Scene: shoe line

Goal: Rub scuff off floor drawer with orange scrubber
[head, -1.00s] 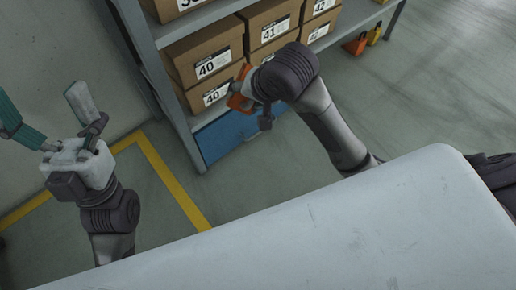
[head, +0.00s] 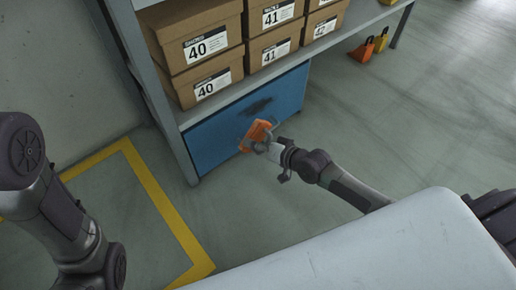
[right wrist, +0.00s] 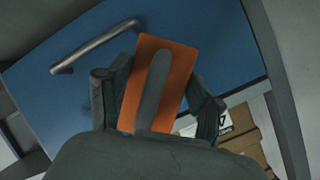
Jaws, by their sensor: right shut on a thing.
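The blue floor drawer (head: 215,140) is at the bottom of the shelf in the head view and fills much of the right wrist view (right wrist: 215,40). A dark scuff (head: 257,106) marks its upper front; I cannot make it out in the wrist view. My right gripper (head: 265,146) is shut on the orange scrubber (head: 256,135), below the scuff in the picture. In the wrist view the scrubber (right wrist: 181,80) sits between the fingers, its grey handle toward the camera. I cannot tell whether it touches the drawer. My left gripper is out of view.
A metal bar handle (right wrist: 95,47) on the drawer is beside the scrubber in the wrist view. Shoe boxes (head: 210,85) stand on the shelf (head: 190,118) above. The floor to the right is clear.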

